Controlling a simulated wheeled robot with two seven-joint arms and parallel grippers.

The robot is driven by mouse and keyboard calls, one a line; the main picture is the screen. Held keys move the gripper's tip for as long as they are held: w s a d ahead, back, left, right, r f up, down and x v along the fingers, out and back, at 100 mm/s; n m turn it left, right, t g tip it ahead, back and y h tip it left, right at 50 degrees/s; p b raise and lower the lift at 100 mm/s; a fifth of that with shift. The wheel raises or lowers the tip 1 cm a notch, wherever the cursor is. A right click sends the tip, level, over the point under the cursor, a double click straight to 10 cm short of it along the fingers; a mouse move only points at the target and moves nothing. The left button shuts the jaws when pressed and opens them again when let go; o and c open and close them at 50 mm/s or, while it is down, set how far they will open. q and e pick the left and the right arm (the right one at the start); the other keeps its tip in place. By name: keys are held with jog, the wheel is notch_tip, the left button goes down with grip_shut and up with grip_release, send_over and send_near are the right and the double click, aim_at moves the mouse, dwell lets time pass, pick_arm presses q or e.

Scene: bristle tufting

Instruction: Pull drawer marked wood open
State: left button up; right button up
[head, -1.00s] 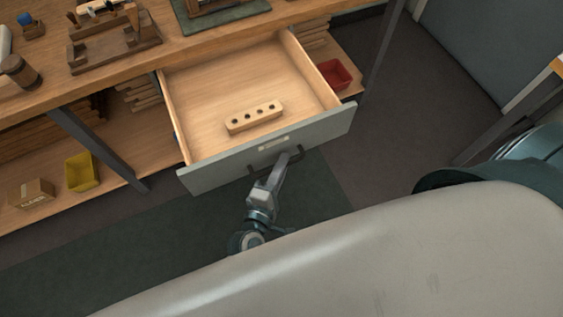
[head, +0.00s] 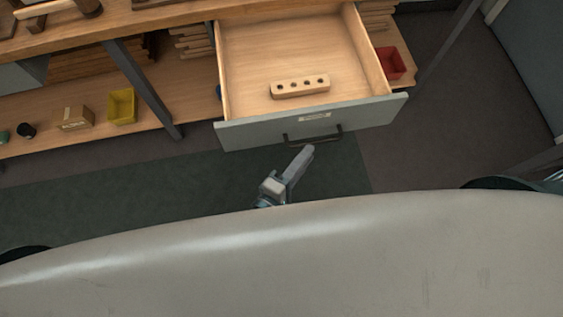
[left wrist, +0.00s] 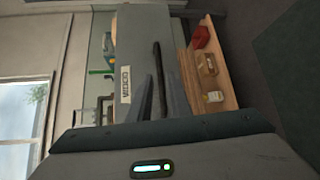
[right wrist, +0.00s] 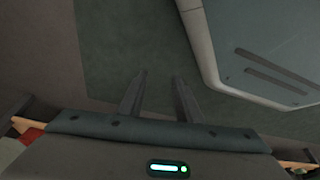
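The drawer (head: 236,62) stands pulled out from under the workbench, with its wooden inside exposed. Its grey front (head: 375,112) has a small label (head: 314,117) and a dark bar handle (head: 328,136). The label (left wrist: 126,85) reads WOOD, sideways, in the left wrist view. My left gripper (head: 308,151) is just in front of the handle and seems clear of it. In the left wrist view the handle (left wrist: 156,60) shows in line with the gap between the parted, empty fingers. My right gripper (right wrist: 160,75) is open and empty above the floor.
A wooden block with several holes (head: 300,87) lies in the drawer. The lower shelf holds a yellow bin (head: 122,106), a cardboard box (head: 76,118) and a red bin (head: 390,63). A dark table leg (head: 145,88) stands left of the drawer. The green mat (head: 130,190) in front is clear.

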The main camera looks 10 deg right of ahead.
pick_arm(q)
jog(key=v, duration=1)
jog(key=shift+s+a+b, duration=0.2)
jog(key=shift+s+b, duration=0.15)
jog(key=shift+b, duration=0.05)
pick_arm(e)
jog(key=shift+s+d+g, duration=0.4)
jog(key=shift+s+d, duration=0.05)
jog(key=shift+s, duration=0.2)
jog(key=shift+f, duration=0.1)
